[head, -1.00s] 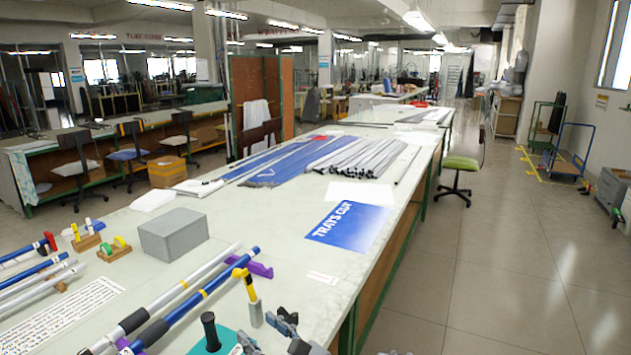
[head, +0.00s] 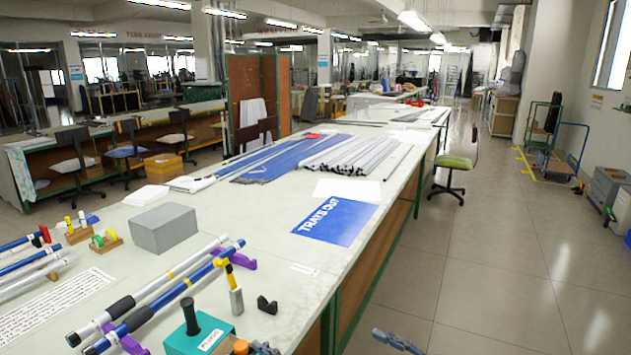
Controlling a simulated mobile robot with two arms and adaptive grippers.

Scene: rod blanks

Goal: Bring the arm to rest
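A blue rod (head: 190,287) with a black grip end and a pale grey rod (head: 163,280), also black at its near end, lie side by side on purple rests (head: 243,262). My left gripper (head: 263,348) is only partly in view at the bottom edge, by the teal block; its fingers are mostly cut off. My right gripper (head: 398,342) is a small blue-grey shape low in the picture, over the floor to the right of the table. It is apart from all objects, and its finger opening is too small to tell. I see no rod in either gripper.
A teal block (head: 213,336) with a black handle, a yellow-and-grey tool (head: 234,290) and a black notched block (head: 267,305) stand near the front. A grey box (head: 163,228) is behind the rods. A blue trays-out sheet (head: 335,220) lies at the right edge.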

